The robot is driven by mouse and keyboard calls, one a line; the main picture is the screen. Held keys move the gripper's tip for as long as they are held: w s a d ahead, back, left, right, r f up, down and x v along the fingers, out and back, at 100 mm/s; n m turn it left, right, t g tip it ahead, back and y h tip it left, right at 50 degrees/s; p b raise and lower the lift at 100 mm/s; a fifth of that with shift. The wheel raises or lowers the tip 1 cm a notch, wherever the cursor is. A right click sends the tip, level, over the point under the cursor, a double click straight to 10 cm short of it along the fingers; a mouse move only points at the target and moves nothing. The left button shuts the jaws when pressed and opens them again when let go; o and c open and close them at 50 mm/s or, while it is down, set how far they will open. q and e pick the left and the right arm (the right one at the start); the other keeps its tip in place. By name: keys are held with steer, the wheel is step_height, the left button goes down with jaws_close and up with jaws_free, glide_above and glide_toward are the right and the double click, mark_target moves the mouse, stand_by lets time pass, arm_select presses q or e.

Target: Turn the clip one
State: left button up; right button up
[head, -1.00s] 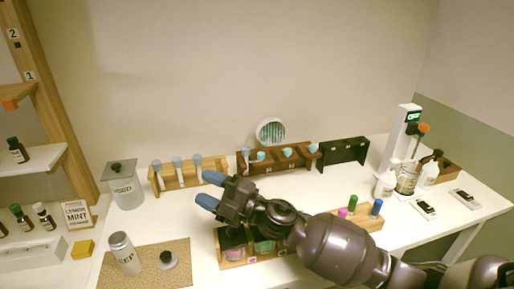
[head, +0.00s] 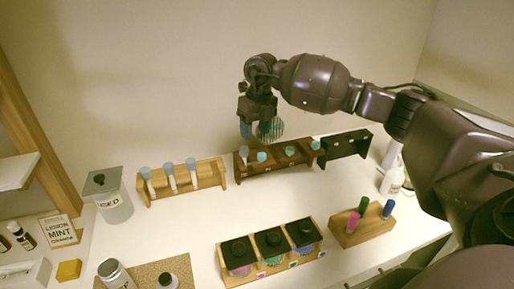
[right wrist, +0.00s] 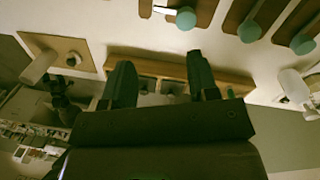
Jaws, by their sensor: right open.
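A dark brown wooden rack (head: 277,168) stands near the back wall, with several blue-green round tips along it. I cannot tell which part is the clip. My right gripper (head: 258,130) is open, pointing down just above the left half of this rack in the head view. My left gripper is out of view.
A light wooden rack with blue-capped tubes (head: 183,185) stands left, a black rack (head: 345,145) right. Boxed jars (head: 270,252) and a block with coloured pegs (head: 362,225) are in front. A lidded jar (head: 113,206) stands far left. The table's middle is clear.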

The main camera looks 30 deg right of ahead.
mark_target(262, 154)
steer(key=shift+m+h, duration=0.3)
steer(key=shift+h, duration=0.3)
steer(key=f, duration=0.3)
steer(key=d+f+p, duration=0.1)
steer(key=f, duration=0.2)
steer(key=d+f, duration=0.1)
steer(key=f, duration=0.2)
steer(key=shift+w+d+f, duration=0.1)
steer(key=shift+w+d, duration=0.05)
steer(key=shift+d, duration=0.1)
steer(key=c, duration=0.9)
